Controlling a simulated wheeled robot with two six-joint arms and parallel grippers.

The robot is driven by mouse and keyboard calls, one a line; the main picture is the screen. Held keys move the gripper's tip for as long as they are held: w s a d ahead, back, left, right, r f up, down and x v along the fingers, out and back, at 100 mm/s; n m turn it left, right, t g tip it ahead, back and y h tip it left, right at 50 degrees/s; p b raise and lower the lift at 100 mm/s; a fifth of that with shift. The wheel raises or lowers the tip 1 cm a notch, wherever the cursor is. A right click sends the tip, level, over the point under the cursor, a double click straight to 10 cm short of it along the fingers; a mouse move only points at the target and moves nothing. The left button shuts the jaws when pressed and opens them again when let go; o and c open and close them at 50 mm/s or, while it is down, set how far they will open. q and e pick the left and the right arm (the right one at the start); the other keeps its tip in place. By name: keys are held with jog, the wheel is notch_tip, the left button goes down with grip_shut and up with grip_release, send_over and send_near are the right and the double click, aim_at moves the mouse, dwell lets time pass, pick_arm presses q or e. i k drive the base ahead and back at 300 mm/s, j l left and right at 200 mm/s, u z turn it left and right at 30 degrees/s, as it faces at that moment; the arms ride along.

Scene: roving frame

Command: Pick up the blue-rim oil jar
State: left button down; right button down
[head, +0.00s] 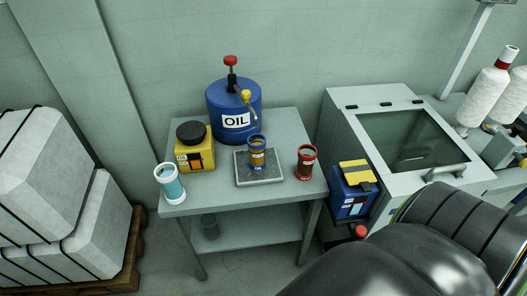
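The blue-rim oil jar (258,153) is a small upright jar with amber-brown sides and a blue rim and base. It stands on a dark square plate with a pale rim (273,178) near the middle of the grey-green table (222,191). Neither gripper shows in the head view. A dark arm link of mine fills the lower right of the picture, well in front of the table, and hides the floor there.
A white-rim teal jar (170,184) stands at the table's front left corner and a red-rim jar (306,163) at the right. Behind are a yellow canister (195,155) and a blue OIL drum (222,103). A cabinet (345,140) stands right, wrapped bales (75,210) left.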

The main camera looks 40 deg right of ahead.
aim_at(256, 143)
jog(key=z, duration=1.15)
